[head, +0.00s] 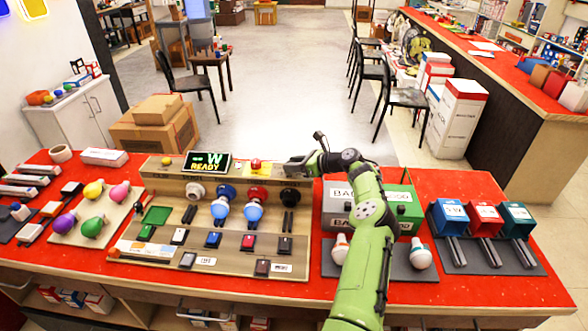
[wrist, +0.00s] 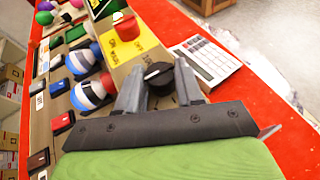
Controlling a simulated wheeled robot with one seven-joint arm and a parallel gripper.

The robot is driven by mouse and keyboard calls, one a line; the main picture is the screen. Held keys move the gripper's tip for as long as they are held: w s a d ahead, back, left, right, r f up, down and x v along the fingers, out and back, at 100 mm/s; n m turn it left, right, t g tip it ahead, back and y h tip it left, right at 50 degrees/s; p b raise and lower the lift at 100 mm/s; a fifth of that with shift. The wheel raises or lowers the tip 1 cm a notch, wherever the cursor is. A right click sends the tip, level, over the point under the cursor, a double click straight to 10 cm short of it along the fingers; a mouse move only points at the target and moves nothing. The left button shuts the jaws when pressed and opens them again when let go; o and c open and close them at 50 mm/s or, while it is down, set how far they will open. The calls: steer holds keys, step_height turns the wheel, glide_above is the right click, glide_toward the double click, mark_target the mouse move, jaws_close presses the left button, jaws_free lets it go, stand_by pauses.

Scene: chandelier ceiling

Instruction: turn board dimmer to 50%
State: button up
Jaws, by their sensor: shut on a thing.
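The dimmer is a black round knob (wrist: 158,72) with a white mark, at the right end of the test board's raised back ledge, seen in the wrist view. My gripper (head: 302,166) reaches over that end of the board. In the wrist view the two grey fingers of my gripper (wrist: 160,80) stand on either side of the knob and are shut on it. The knob is hidden behind my gripper in the head view. The wooden board (head: 225,256) carries a display (head: 206,162) with green and yellow text, "--W" and "READY".
A white keypad (wrist: 208,62) lies close by in the wrist view. Blue-white bulbs (head: 254,212) sit in the board's sockets. Grey and green boxes (head: 402,204) stand right, beside my arm.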

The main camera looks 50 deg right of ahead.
stand_by(0.5)
steer(key=o, duration=1)
steer(key=p+v, duration=0.1)
steer(key=v, duration=1.4)
steer(key=shift+s+d+r, duration=0.2)
steer(key=shift+s+r, duration=0.05)
